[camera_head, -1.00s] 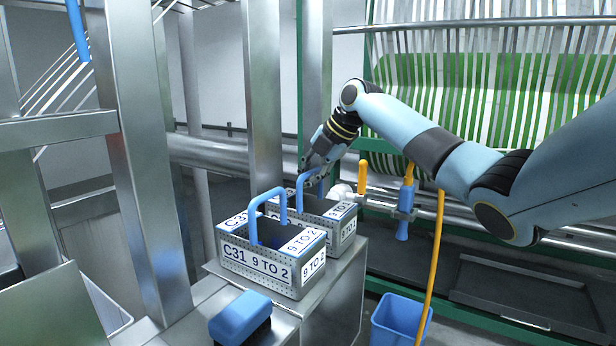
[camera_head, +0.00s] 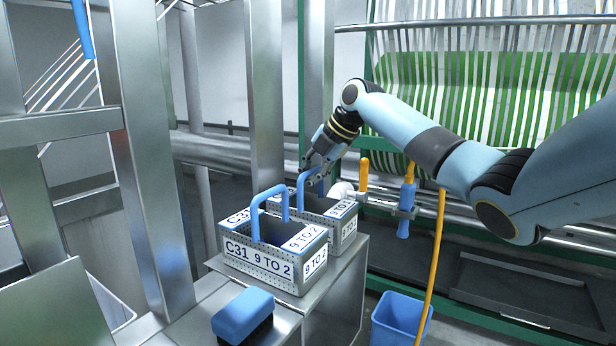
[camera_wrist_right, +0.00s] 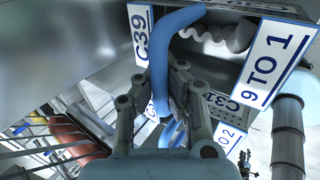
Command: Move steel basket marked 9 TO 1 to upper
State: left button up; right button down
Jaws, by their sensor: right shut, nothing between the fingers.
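The steel basket marked 9 TO 1 (camera_wrist_right: 276,65) shows its labels 9 TO 1 and C39 in the right wrist view. In the head view it is the rear basket (camera_head: 348,226), upright on the steel stand and partly hidden by the front one. Its blue handle (camera_head: 301,183) stands up. My right gripper (camera_head: 314,174) is at the top of this handle, and the fingers (camera_wrist_right: 160,82) lie close around the handle in the wrist view. The gripper is shut with no grip on the handle; contact is unclear. My left gripper is out of view.
A front basket marked C31 9 TO 2 (camera_head: 258,264) stands close before it on the stand (camera_head: 345,277). A blue-topped block (camera_head: 242,314) lies nearer. A steel post (camera_head: 266,100) rises behind. A yellow hose (camera_head: 434,265) and blue bucket (camera_head: 397,318) are at right.

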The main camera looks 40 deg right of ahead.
jog(key=c, duration=1.4)
grip_release()
jog(key=shift+f, duration=0.2)
jog(key=shift+s+r, duration=0.1)
jog(key=v, duration=1.1)
jog(key=shift+s+r, duration=0.25)
jog(key=shift+r, duration=0.1)
